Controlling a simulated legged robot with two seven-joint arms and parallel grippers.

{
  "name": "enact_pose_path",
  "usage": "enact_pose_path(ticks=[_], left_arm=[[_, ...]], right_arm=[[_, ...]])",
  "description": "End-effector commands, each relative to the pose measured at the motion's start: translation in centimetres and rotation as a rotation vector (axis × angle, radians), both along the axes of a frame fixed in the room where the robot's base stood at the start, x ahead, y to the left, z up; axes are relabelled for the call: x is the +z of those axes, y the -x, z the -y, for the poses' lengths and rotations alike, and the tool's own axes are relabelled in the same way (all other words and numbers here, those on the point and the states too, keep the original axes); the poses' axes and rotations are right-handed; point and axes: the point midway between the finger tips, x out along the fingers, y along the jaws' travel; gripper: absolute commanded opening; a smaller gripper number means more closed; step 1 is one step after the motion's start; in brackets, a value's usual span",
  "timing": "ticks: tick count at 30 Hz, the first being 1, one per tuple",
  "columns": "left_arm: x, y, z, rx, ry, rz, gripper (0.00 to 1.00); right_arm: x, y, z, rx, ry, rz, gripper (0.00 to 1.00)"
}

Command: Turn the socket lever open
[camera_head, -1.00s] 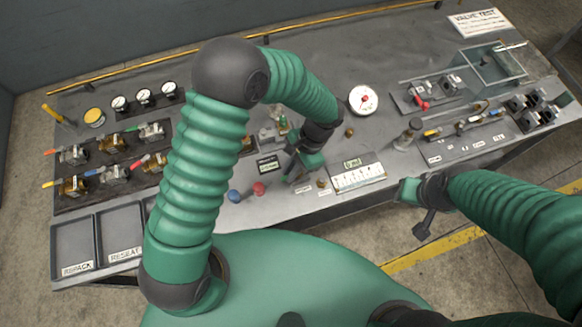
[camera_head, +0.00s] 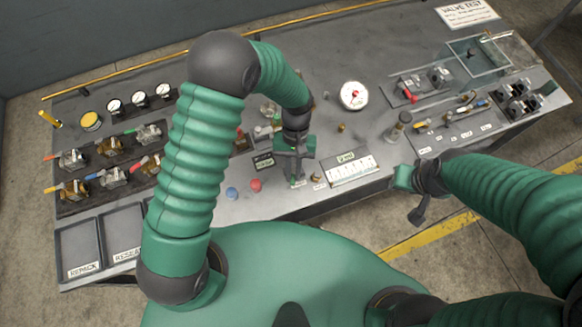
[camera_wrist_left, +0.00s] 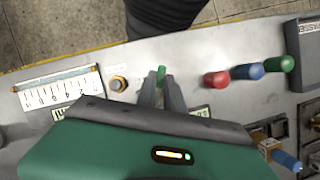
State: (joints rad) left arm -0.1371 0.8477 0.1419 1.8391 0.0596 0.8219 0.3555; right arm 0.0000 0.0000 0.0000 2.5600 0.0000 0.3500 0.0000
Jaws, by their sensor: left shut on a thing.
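My left gripper (camera_head: 297,178) is over the front middle of the bench, between the red knob and the white scale plate. In the left wrist view its two dark fingers (camera_wrist_left: 161,88) are closed around a small green lever (camera_wrist_left: 161,74), which I take as the socket lever. Only the lever's green end shows between the fingertips; its base is hidden by the gripper. My right gripper (camera_head: 420,205) hangs off the bench's front edge, away from the lever; its jaw opening cannot be made out.
A red knob (camera_head: 256,185) and a blue knob (camera_head: 231,193) stand left of the left gripper; the wrist view also shows a green knob (camera_wrist_left: 287,63). The scale plate (camera_head: 352,170) lies to the right. Valves (camera_head: 110,148) fill the bench's left side. A round gauge (camera_head: 354,96) stands behind.

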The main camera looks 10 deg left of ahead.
Motion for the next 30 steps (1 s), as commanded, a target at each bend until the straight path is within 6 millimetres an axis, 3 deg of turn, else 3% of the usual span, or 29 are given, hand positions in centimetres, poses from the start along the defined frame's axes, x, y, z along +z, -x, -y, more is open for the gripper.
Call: enact_pose_path(ticks=[15, 30], left_arm=[[0.0, -0.1, 1.1, 0.372, -0.001, -0.007, 0.0], [-0.1, -0.2, 1.3, 0.457, 0.0, -0.007, 0.0]], right_arm=[[1.3, 0.0, 0.0, 0.0, 0.0, 0.0, 0.36], [1.4, 0.0, 0.0, 0.0, 0.0, 0.0, 0.36]])
